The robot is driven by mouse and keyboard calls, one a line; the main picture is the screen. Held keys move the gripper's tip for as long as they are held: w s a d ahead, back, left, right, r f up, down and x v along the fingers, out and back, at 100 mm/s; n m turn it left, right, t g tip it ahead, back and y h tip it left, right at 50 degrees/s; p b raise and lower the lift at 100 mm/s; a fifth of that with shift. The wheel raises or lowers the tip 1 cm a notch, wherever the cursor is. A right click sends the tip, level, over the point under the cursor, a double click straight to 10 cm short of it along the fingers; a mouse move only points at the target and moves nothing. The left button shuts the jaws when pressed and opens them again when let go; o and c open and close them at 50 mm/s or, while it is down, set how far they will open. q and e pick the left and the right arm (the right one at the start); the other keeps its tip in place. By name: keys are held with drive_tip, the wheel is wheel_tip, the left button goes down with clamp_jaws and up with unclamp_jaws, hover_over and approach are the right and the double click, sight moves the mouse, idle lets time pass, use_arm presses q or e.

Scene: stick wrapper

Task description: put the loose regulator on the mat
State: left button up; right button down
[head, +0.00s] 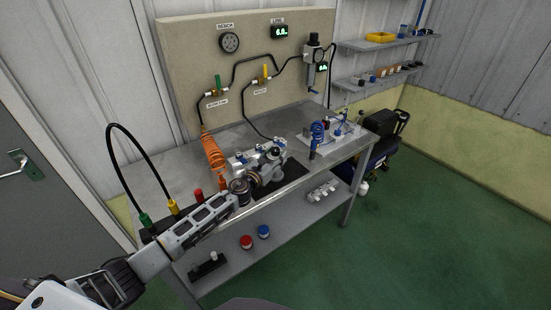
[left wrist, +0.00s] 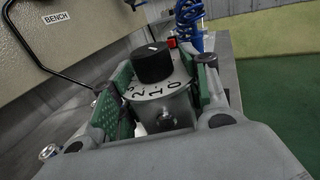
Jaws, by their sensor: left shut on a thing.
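The loose regulator (left wrist: 165,108) is a grey metal block with a black knob on top and a numbered dial plate, seen in the left wrist view. My left gripper (head: 265,175) is shut on it, with a green-padded finger on each side of the block. In the head view the gripper is over the front part of the workbench and partly hides the regulator. The dark mat (head: 292,177) lies at the bench's front edge, beside and under the gripper. I cannot tell whether the regulator touches it. My right gripper is not in view.
A metal assembly with blue parts (head: 244,159) stands close behind the gripper. An orange coiled hose (head: 214,155) hangs to its left. A white board with a blue coil (head: 335,137) is at the right. The lower shelf (head: 282,221) holds red and blue caps.

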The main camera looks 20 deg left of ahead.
use_arm(q)
drive_tip(key=shift+r, duration=0.15)
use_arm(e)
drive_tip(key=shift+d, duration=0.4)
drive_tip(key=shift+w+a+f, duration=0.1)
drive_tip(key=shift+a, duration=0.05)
use_arm(q)
drive_tip(key=o, duration=1.1)
drive_tip(key=shift+f, duration=0.2)
drive_tip(key=shift+o, duration=1.2)
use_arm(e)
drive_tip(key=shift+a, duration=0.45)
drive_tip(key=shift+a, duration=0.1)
use_arm(q)
drive_tip(key=shift+s+r, duration=0.1)
drive_tip(key=shift+r, duration=0.05)
